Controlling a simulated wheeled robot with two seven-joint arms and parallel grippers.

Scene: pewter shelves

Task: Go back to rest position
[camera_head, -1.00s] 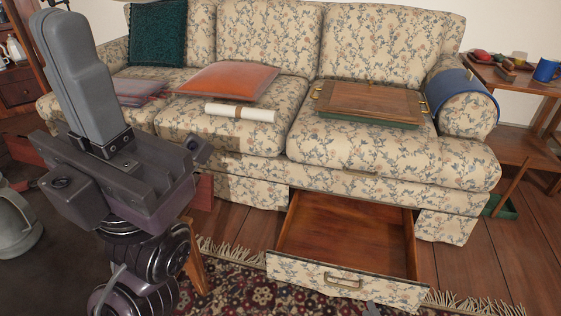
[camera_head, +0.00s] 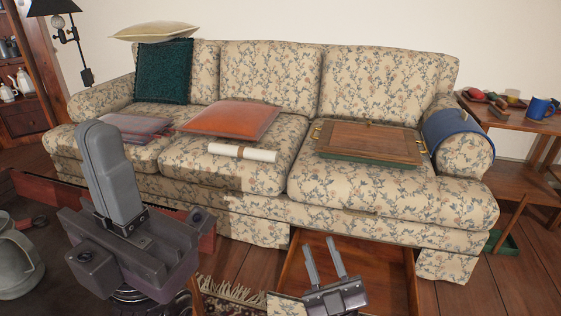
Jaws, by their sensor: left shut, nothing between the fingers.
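My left gripper (camera_head: 98,132) is in front of the sofa's left part, over the dark table. Its grey fingers are pressed together, pointing up, with nothing between them. My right gripper (camera_head: 320,246) is at the bottom middle, in front of the open sofa drawer (camera_head: 385,275). Its two thin fingers stand apart and point up, with nothing between them. It hides part of the drawer and its front.
A floral sofa (camera_head: 360,190) fills the middle, holding cushions, a rolled paper (camera_head: 243,152) and a wooden tray (camera_head: 370,142). A side table (camera_head: 525,122) with a blue mug (camera_head: 541,107) stands right. A dark table with a grey jug (camera_head: 15,262) is at left.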

